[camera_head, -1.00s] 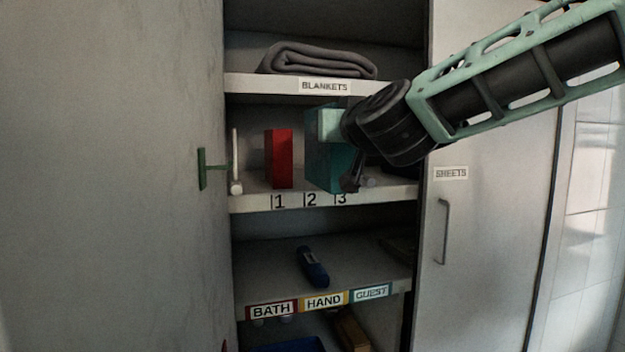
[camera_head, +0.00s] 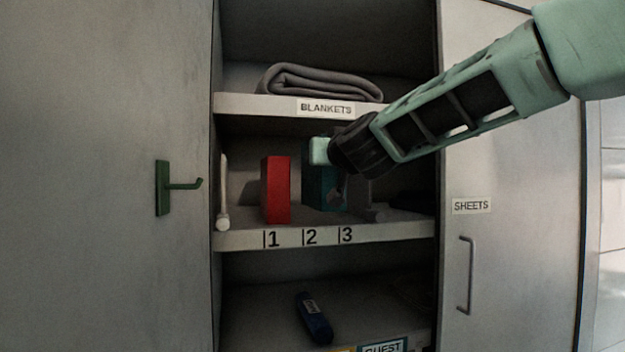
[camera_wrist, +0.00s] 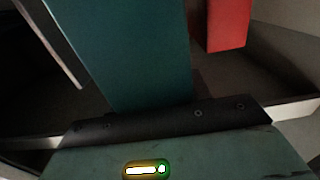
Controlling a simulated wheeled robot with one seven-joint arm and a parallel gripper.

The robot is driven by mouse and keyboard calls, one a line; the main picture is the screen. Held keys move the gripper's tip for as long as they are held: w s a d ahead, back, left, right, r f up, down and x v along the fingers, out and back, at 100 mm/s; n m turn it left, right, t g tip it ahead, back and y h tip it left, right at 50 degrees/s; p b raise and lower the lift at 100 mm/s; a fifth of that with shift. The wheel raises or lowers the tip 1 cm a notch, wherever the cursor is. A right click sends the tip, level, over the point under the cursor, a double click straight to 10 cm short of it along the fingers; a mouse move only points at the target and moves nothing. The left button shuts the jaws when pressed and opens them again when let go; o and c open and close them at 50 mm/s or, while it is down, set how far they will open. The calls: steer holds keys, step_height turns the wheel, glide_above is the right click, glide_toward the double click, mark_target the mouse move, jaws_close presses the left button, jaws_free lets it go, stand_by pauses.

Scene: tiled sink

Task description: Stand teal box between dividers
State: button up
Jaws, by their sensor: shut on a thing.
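The teal box (camera_head: 322,188) stands upright on the middle shelf, behind the marks 2 and 3, to the right of the red box (camera_head: 277,189). My gripper (camera_head: 337,186) is shut on the teal box from the front right and partly covers it. In the wrist view the teal box (camera_wrist: 128,50) fills the middle, close against the gripper. Another divider (camera_head: 375,208) shows dimly right of the teal box. Whether the box touches the shelf is hard to tell.
A folded grey blanket (camera_head: 322,82) lies on the shelf above, labelled BLANKETS. A dark blue object (camera_head: 313,318) lies on the shelf below. A green hook (camera_head: 178,186) sticks out from the left panel. A closed door marked SHEETS (camera_head: 471,205) is at right.

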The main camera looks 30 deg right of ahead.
steer(key=shift+w+d+f+p, duration=0.3)
steer(key=shift+w+f, duration=0.25)
steer(key=shift+w, duration=1.1)
steer(key=shift+w+d+f+p, duration=0.15)
steer(key=shift+w+d+f, duration=0.3)
steer(key=shift+w, duration=1.15)
steer(key=shift+w+d+f+p, duration=0.25)
steer(key=shift+w+f, duration=0.4)
steer(key=shift+w, duration=1)
steer(key=shift+f, duration=0.2)
steer(key=o, duration=1.2)
